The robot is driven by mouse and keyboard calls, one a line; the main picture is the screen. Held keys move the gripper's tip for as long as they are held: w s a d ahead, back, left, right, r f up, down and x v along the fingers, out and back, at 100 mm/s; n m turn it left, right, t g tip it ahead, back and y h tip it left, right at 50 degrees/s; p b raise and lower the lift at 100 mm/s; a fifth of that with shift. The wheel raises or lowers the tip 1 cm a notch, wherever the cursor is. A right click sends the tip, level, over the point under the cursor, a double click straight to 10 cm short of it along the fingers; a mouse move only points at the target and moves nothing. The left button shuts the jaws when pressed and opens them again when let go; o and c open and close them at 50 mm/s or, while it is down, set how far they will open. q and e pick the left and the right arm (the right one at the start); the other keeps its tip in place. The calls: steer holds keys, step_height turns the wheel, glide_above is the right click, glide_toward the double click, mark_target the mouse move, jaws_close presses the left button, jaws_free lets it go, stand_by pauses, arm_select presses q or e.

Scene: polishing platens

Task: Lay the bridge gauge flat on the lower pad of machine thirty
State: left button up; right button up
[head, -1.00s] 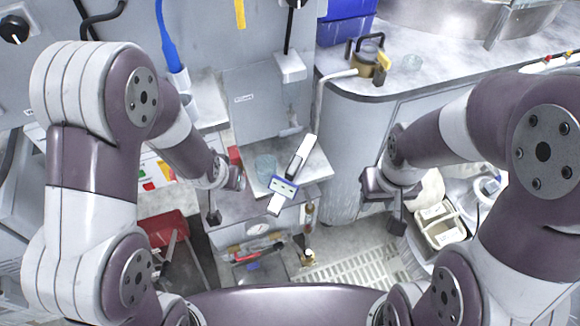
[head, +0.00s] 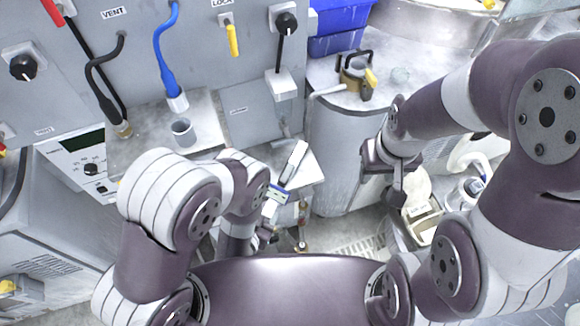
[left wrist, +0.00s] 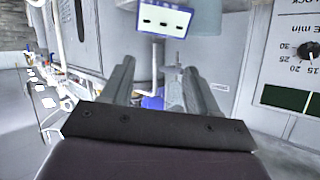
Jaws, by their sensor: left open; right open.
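The bridge gauge, a white and black bar with a blue-framed display (head: 278,193), lies slanted on a small grey shelf (head: 309,172). Its lower end is partly hidden by my left arm. Its display also shows at the top of the left wrist view (left wrist: 163,19), beyond the fingertips. My left gripper (head: 264,240) is low and close to the gauge, mostly hidden by my arm in the head view. In the left wrist view its fingers (left wrist: 157,75) are apart with nothing between them. My right gripper (head: 392,184) is open and empty, right of the shelf. I cannot identify machine thirty or its lower pad.
A round metal basin (head: 435,25) is at the top right, with a brass-coloured fixture (head: 357,78) on the counter. Blue bins (head: 335,25) stand at the back. A pale tray (head: 425,218) lies below my right gripper.

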arm_select(q)
steer(key=b, duration=0.2)
glide_toward(285, 177)
steer(key=shift+x, duration=0.85)
steer(key=shift+w+f+b, duration=0.35)
steer(key=shift+w+b, duration=0.25)
steer(key=shift+b, duration=0.1)
steer(key=b+x, duration=0.2)
steer(key=x, duration=0.3)
steer(key=shift+w+d+f, duration=0.2)
steer(key=shift+d+f, duration=0.1)
steer(key=shift+w+d+b, duration=0.15)
steer(key=shift+w+b, duration=0.15)
steer(key=shift+b, duration=0.05)
steer(key=shift+s+r, duration=0.15)
steer(key=shift+r, duration=0.1)
jaws_close()
arm_select(e)
step_height(285, 177, down, 6)
steer(key=shift+w+d, duration=0.2)
steer(key=shift+w, duration=0.15)
